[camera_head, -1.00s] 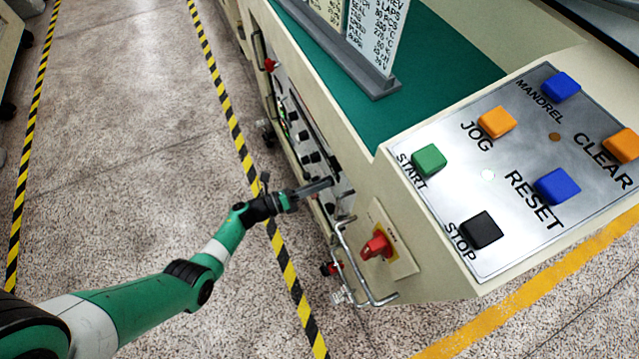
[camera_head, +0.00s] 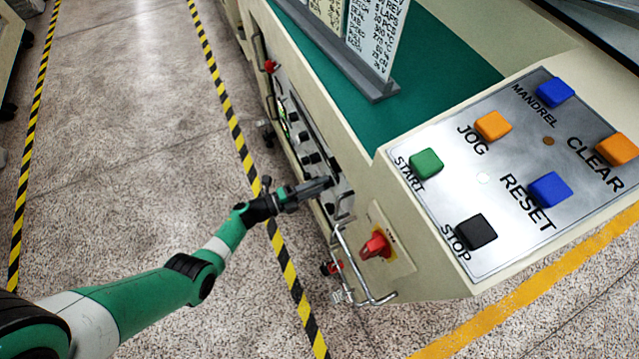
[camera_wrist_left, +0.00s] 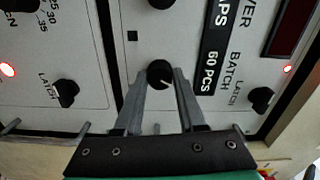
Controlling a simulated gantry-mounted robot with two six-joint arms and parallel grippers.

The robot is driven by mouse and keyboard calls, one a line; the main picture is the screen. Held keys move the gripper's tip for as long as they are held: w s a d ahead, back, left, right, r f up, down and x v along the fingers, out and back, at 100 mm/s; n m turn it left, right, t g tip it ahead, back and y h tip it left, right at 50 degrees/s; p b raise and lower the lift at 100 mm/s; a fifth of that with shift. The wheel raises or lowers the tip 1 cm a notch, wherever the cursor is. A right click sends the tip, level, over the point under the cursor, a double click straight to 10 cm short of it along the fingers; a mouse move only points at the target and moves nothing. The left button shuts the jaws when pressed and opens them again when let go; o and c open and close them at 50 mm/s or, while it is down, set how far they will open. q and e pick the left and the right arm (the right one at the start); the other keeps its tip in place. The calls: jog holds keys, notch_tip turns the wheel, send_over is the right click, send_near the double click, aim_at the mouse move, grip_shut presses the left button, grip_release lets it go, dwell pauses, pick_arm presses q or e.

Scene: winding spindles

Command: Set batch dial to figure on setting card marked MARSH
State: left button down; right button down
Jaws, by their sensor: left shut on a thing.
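My left gripper (camera_head: 328,184) reaches the machine's front panel (camera_head: 300,140). In the left wrist view its fingers are shut on a round black knob (camera_wrist_left: 158,75), with a pale pointer mark on it. This knob, which I take for the batch dial, sits beside a black strip (camera_wrist_left: 214,45) reading "60 PCS", with the word BATCH next to that. The setting cards stand on the green top: one card (camera_head: 378,30) shows lines of figures, another (camera_head: 328,10) is cut off by the frame. Their headings are out of view, so I cannot tell which is MARSH. My right gripper is not in view.
In the left wrist view, LATCH knobs (camera_wrist_left: 66,93) (camera_wrist_left: 262,97) sit either side, with a red lit lamp (camera_wrist_left: 8,69) at left. A metal handle (camera_head: 355,270) and red switch (camera_head: 376,246) are near the arm. A button panel (camera_head: 520,170) is at right; the floor at left is clear.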

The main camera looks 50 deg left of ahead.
pick_arm(q)
jog(key=shift+n, duration=1.1)
jog(key=c, duration=0.5)
grip_release()
jog(key=shift+s, duration=0.1)
jog(key=p+v, duration=0.3)
jog(key=v, duration=0.8)
jog(key=shift+s, duration=0.25)
